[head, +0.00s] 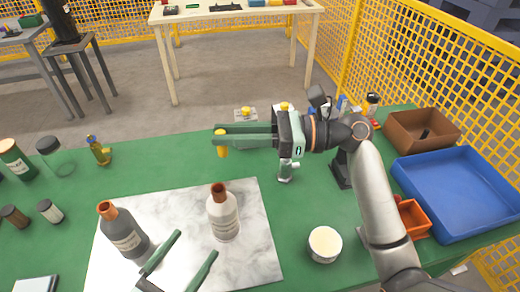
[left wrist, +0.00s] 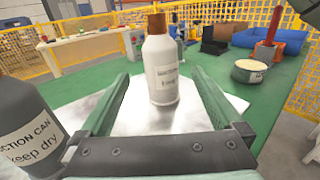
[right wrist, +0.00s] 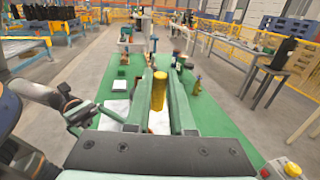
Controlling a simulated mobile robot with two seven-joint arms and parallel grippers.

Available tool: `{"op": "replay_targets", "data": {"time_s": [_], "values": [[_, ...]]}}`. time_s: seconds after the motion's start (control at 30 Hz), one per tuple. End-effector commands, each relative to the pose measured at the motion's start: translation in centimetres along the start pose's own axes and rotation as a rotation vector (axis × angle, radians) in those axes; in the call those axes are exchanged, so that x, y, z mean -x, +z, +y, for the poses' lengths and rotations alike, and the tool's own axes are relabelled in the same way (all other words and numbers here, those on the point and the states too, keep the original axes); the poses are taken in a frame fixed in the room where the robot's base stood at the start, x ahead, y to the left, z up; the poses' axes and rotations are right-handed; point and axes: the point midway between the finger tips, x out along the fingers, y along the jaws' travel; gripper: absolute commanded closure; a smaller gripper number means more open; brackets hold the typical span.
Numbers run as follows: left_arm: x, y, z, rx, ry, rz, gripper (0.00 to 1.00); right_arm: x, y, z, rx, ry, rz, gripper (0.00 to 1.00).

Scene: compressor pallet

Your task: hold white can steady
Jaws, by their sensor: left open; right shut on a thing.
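The white can (head: 223,217), with a copper-brown cap and a printed label, stands upright on the marble slab (head: 262,250). In the left wrist view the white can (left wrist: 162,75) stands ahead of and between the lines of my open fingers. My left gripper (head: 195,246) is open and empty, its fingertips just short of the can. My right gripper (head: 217,137) is shut on a small yellow cylinder (head: 222,151), held beyond the white can and above the green table. The yellow cylinder also shows in the right wrist view (right wrist: 159,92).
A dark grey can (head: 124,236) stands left of the white can, close to my left gripper. A white-topped round tub (head: 325,244) stands to the right. Jars and small bottles are at the left. A blue tray (head: 455,190), brown box (head: 423,130) and orange bin (head: 413,217) fill the right.

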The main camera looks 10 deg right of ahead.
Motion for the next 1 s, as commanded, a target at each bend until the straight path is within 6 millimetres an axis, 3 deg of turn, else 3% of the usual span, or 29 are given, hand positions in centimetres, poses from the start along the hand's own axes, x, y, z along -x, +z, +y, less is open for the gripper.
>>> {"op": "replay_targets", "data": {"time_s": [0.13,0.37,1.0], "values": [[0.0,0.0,0.0,0.000,0.000,0.000,0.00,-1.3,2.1,0.7,0.001,0.112,-0.002,1.00],[-0.5,0.0,0.0,0.000,-0.001,-0.001,0.00,-1.9,3.0,1.2,-0.001,0.173,-0.001,1.00],[-7.4,0.1,0.0,-0.002,-0.002,-0.005,0.00,-1.8,2.9,1.2,-0.001,0.170,-0.001,1.00]]}}
